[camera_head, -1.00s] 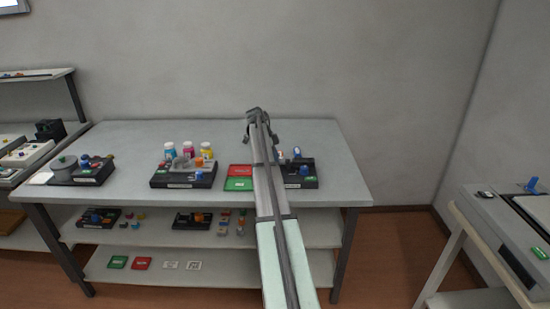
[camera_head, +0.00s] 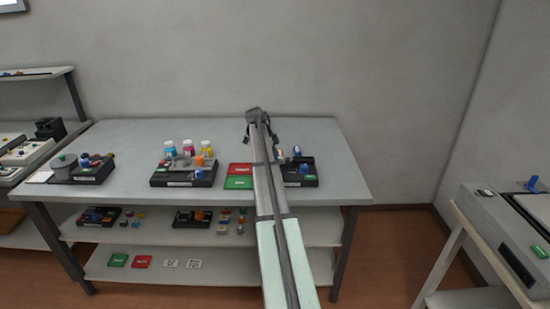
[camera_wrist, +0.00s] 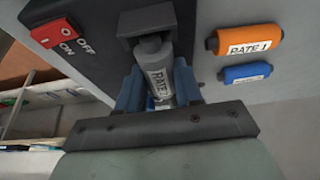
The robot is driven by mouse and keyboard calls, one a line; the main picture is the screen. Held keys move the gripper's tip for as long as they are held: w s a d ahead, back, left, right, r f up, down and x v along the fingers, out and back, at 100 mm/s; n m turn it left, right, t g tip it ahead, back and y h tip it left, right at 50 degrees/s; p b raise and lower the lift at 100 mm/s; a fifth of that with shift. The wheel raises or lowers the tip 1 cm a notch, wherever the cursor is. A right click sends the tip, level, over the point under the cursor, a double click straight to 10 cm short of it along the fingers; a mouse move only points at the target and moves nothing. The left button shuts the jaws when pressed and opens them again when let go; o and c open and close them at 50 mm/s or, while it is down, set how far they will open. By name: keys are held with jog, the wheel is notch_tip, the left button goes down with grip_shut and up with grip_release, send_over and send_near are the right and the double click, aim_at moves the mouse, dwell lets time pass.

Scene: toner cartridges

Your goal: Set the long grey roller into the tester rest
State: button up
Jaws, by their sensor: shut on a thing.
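In the wrist view the grey roller (camera_wrist: 157,72) is held between the two blue fingers of my gripper (camera_wrist: 160,88). In the head view my arm hides much of the area around the gripper, and the roller cannot be made out.
An orange roller (camera_wrist: 248,39) and a blue roller (camera_wrist: 246,73) lie right of the grey one, on a pale surface. A red on/off switch (camera_wrist: 60,33) is at the left. In the head view, red (camera_head: 240,169) and green (camera_head: 239,183) trays lie left of my arm.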

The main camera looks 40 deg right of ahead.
dwell(0.3)
jog(key=o, duration=1.1)
jog(key=shift+o, duration=0.2)
jog(key=shift+r, duration=0.1)
jog(key=shift+r, duration=2.25)
